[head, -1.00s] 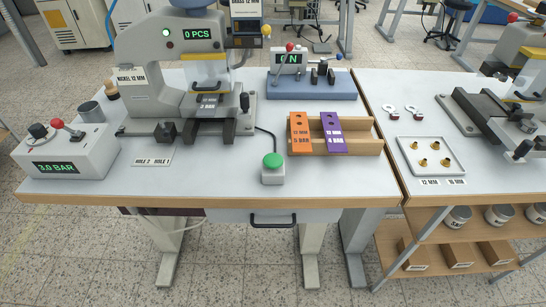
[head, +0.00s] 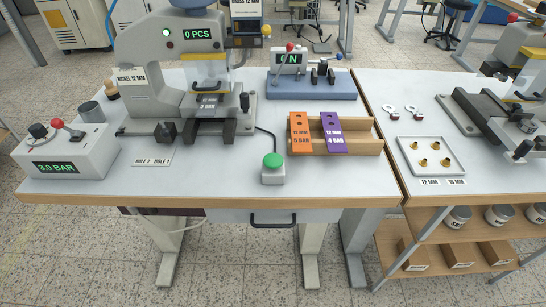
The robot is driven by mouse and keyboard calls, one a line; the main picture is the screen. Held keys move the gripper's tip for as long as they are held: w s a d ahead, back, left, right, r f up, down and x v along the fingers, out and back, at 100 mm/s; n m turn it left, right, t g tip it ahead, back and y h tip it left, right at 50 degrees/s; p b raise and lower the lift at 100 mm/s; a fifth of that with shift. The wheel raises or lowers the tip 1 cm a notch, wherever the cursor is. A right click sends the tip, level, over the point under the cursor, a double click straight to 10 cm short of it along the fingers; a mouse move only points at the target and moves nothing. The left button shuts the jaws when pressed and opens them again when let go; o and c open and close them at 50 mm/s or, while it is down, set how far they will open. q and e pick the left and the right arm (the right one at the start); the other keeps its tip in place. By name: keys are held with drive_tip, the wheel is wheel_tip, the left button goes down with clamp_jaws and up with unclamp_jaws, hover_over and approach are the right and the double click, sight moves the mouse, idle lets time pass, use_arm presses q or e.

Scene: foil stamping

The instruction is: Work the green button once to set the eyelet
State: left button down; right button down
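The green button (head: 273,160) is a domed push button on a small grey box (head: 273,177) near the front edge of the table, right of the press. A cable runs from it back toward the press. The press (head: 160,60) stands at the back left, with a lit green lamp and a display reading 0 PCS. A plate marked 2 BAR (head: 209,101) sits under its clear guard (head: 211,72). Any eyelet there is too small or hidden to see. Neither of my grippers shows in the head view.
A pressure box (head: 65,150) reading 3.0 BAR stands at the left. A wooden rack (head: 365,146) holds an orange tag (head: 299,133) and a purple tag (head: 333,133) right of the button. A blue-based fixture (head: 312,88) stands behind. Table around the button is clear.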

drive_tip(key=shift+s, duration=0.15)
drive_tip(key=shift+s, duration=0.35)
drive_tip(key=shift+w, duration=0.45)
